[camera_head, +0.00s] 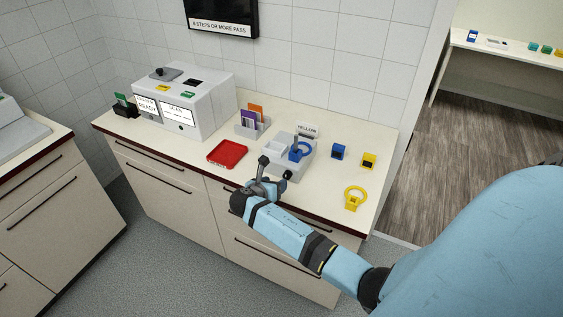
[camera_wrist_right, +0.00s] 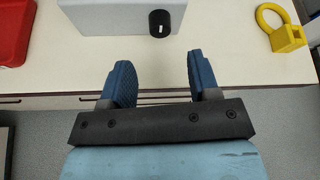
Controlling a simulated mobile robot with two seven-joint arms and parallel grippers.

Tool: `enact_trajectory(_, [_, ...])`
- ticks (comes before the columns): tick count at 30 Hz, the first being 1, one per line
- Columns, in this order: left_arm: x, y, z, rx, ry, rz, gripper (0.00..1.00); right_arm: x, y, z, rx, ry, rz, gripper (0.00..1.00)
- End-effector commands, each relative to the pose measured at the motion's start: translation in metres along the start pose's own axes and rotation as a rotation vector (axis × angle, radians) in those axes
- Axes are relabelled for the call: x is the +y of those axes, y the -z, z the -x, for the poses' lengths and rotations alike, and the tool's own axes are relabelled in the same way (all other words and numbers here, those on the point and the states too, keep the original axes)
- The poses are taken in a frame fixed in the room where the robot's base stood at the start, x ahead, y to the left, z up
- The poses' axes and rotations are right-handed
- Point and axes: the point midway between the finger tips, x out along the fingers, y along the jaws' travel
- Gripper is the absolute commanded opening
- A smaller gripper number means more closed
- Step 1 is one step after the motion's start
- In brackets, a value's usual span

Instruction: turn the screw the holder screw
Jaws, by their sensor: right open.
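The holder is a grey block (camera_head: 303,164) with white compartments and a blue ring tool (camera_head: 302,151) standing in it. In the right wrist view, the holder's front face (camera_wrist_right: 105,18) carries a black knob screw (camera_wrist_right: 159,22) with a white mark. My right gripper (camera_wrist_right: 154,82) is open and empty, its two blue pads apart. The knob lies beyond the fingertips, within the sideways gap between them, and is not touched. In the head view, my right gripper (camera_head: 270,180) is at the counter's front edge, before the holder, hiding part of its front. My left gripper is not in view.
A red tray (camera_head: 227,152) lies left of the holder. A yellow ring tool (camera_head: 354,197) lies to the right, with a blue block (camera_head: 338,151) and a yellow block (camera_head: 368,160) behind it. A grey machine (camera_head: 185,100) stands at the back left.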

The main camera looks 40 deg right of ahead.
Motion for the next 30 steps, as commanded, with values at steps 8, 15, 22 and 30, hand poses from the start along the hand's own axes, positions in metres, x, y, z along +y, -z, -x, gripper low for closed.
enact_trajectory(8, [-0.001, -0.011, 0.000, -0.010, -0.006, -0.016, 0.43, 0.000, 0.001, 0.052, 0.001, 0.000, 0.000, 0.56])
enact_trajectory(15, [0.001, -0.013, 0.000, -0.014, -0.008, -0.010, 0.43, 0.000, 0.001, 0.066, 0.001, 0.001, 0.001, 0.56])
enact_trajectory(22, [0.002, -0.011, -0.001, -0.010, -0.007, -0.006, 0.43, 0.000, 0.000, 0.066, 0.001, 0.001, 0.001, 0.56])
enact_trajectory(30, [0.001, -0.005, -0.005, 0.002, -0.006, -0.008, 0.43, 0.000, 0.001, 0.066, 0.002, -0.002, -0.002, 0.56])
